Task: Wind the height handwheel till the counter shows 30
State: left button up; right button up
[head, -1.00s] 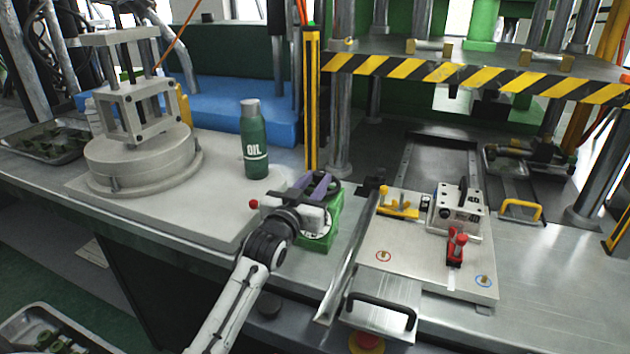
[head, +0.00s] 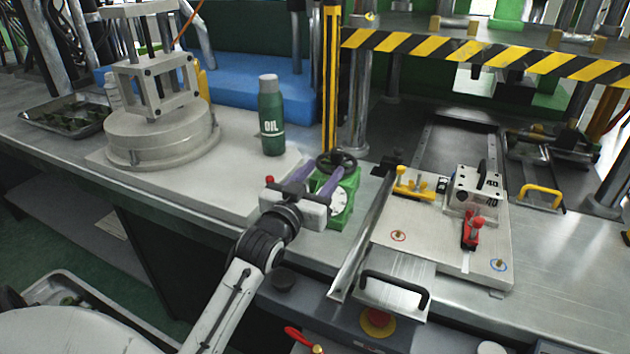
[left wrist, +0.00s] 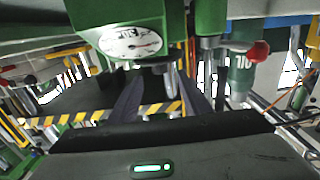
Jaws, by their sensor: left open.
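The black handwheel (head: 337,161) sits on top of a small green housing (head: 346,190) at the bench's front edge. A white round dial (head: 338,201) is on the housing's front; it also shows in the left wrist view (left wrist: 130,42), its reading too small to tell. My left gripper (head: 317,175) is open, its purple fingers pointing at the housing, just left of and below the wheel. In the left wrist view the open fingers (left wrist: 160,88) straddle the space below the housing, with nothing seen between them. A red ball knob (head: 269,180) shows left of the gripper. My right gripper is out of view.
A green oil bottle (head: 271,115) stands behind the gripper, near the round metal pot (head: 160,140). To the right lie a plate with a yellow clamp (head: 413,185), a red clamp (head: 473,231) and a block marked 40 (head: 478,190). A striped guard beam (head: 480,52) crosses above.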

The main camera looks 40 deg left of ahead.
pick_arm(q)
jog(key=v, duration=0.4)
dwell(0.4)
